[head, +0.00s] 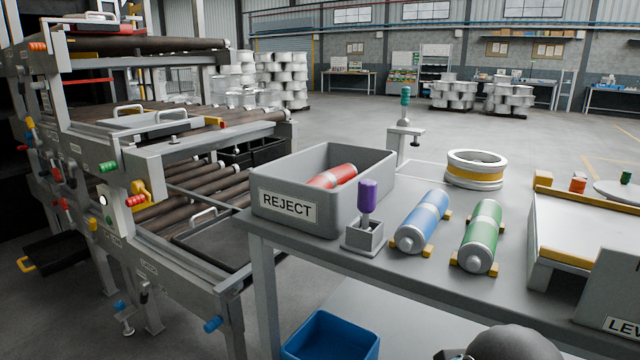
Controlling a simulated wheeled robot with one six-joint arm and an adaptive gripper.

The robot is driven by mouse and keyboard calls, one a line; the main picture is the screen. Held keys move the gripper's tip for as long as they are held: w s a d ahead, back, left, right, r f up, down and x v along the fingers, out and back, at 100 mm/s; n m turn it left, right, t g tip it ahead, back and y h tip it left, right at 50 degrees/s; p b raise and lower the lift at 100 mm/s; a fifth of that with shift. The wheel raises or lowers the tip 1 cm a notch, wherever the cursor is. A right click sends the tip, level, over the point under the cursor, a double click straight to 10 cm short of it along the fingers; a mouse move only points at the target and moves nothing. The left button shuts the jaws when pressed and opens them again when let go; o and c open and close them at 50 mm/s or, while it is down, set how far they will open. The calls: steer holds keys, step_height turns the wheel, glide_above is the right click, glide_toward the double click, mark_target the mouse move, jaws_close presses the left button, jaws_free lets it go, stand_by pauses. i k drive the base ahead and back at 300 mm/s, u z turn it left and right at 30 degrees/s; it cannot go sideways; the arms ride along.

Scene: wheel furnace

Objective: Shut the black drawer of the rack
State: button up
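A black drawer (58,252) sticks out of the lower left side of the grey roller rack (130,160), low down at the left of the head view. It stands open, with a yellow handle (25,265) at its outer left end. Its inside is too dark to make out. My gripper does not show; only a dark rounded part, likely of my arm, shows at the bottom edge right of the middle, far from the drawer.
A grey table with a REJECT bin (287,206), a blue cylinder (423,222) and a green cylinder (482,237) stands between the middle and right. A blue bin (330,338) is below it. Coloured knobs and levers jut from the rack. Open floor lies behind.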

mark_target(53, 254)
steer(key=u, duration=0.55)
steer(key=k, duration=0.65)
steer(key=u, duration=1.2)
steer(key=i, duration=1.15)
steer(key=u, duration=0.45)
steer(key=i, duration=1.8)
steer(key=z, duration=0.75)
steer(key=i, duration=2.35)
steer(key=z, duration=0.15)
